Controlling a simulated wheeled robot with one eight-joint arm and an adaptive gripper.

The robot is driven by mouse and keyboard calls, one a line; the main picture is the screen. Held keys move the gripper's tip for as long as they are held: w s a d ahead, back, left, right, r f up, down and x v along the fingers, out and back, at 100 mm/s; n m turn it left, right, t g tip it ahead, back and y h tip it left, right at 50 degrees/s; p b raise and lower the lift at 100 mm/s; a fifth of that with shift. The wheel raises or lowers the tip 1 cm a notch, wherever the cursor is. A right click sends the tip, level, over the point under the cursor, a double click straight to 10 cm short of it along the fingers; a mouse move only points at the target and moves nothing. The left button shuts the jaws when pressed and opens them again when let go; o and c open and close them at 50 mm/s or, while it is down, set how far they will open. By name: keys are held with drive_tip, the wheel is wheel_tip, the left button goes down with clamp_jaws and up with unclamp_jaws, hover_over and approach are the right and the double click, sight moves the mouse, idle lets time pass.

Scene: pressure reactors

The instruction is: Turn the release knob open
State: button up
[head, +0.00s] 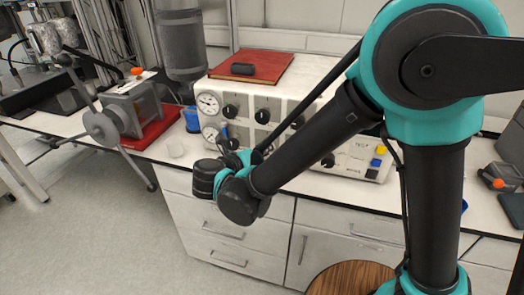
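A white control box (283,95) stands on the bench, with two round gauges at its left end and several black knobs across its front. Black knobs show in the upper row, one at the left (231,111), one in the middle (262,116) and one further right (297,122). I cannot tell which one is the release knob. My gripper (232,143) is in front of the box's lower left part, largely hidden behind my wrist. Its fingertips are not clear, so I cannot see whether it is open or touching a knob. My arm covers part of the panel.
A red book (250,66) with a black object lies on top of the box. A blue container (191,119) and a small clear beaker (175,146) stand left of it. A grey reactor with a handwheel (102,127) is further left. Floor at lower left is clear.

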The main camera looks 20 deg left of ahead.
drive_tip(key=n+t+h, duration=0.1)
drive_tip(key=n, duration=0.1)
drive_tip(key=n+t+h, duration=0.1)
drive_tip(key=n, duration=0.2)
drive_tip(key=shift+n+h, duration=0.3)
drive_tip(key=n+t, duration=0.1)
drive_tip(key=n, duration=0.2)
drive_tip(key=shift+f+h, duration=0.1)
drive_tip(key=shift+h, duration=0.2)
drive_tip(key=shift+n+t, duration=0.9)
drive_tip(key=shift+n, duration=1.1)
drive_tip(key=o, duration=1.2)
drive_tip(key=shift+c, duration=0.2)
drive_tip(key=v, duration=1.2)
